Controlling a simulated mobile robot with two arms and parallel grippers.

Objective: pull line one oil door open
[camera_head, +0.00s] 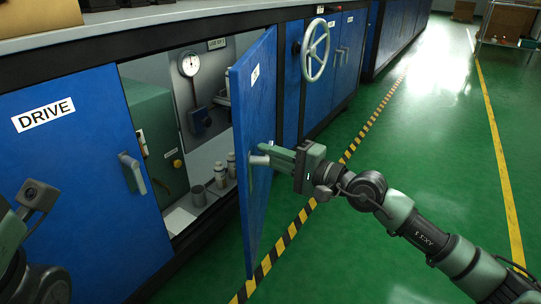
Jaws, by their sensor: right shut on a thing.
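A blue cabinet door (258,205) stands swung out from the cabinet front, its inner side hidden from me. Its white label (255,75) is too slanted to read. My right gripper (268,157) is shut on the door's grey handle (258,161), on the door's outer face. Of my left arm, only parts show at the lower left edge; its fingers are out of view.
The open compartment holds a round gauge (190,65), a green box (158,140) and several small cups and bottles. A closed DRIVE door (75,180) is at left, a handwheel (315,50) beyond the open door. Green floor (400,140) is clear at right.

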